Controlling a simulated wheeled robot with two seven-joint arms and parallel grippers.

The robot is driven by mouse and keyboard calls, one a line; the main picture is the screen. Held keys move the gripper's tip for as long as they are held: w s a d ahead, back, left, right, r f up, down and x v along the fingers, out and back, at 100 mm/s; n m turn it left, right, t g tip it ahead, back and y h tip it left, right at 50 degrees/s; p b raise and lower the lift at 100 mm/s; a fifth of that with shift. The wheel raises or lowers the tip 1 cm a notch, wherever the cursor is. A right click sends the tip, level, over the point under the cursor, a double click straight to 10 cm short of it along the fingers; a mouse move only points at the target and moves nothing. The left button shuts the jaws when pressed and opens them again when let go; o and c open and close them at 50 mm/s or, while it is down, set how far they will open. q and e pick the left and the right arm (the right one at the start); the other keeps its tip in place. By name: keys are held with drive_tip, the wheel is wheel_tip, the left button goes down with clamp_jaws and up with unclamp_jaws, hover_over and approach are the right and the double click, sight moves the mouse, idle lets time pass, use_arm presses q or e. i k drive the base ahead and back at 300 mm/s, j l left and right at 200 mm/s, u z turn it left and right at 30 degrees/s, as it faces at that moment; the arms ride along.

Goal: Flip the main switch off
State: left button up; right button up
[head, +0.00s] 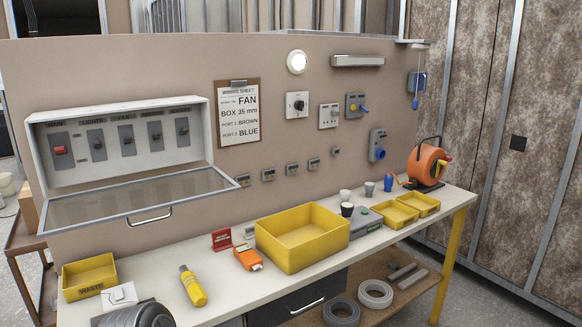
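The main switch (59,150) is a red rocker on a dark plate at the far left of the grey switch box (205,125) on the wall, under a label that seems to read MAIN. Several dark switches, such as the lights switch (97,144) and the fan switch (127,139), stand in a row to its right. The box's clear front cover (145,196) is hinged down and open, with a handle (150,218) at its lower edge. I cannot tell the main switch's position.
The workbench (225,284) below holds a yellow waste bin (90,276), a yellow flashlight-like tool (193,287), an orange meter (247,257) and a large yellow bin (302,237). The open cover juts out over the bench. A worksheet (238,113) hangs right of the box.

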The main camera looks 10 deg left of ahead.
sight(60, 150)
drive_tip(key=u, duration=1.25)
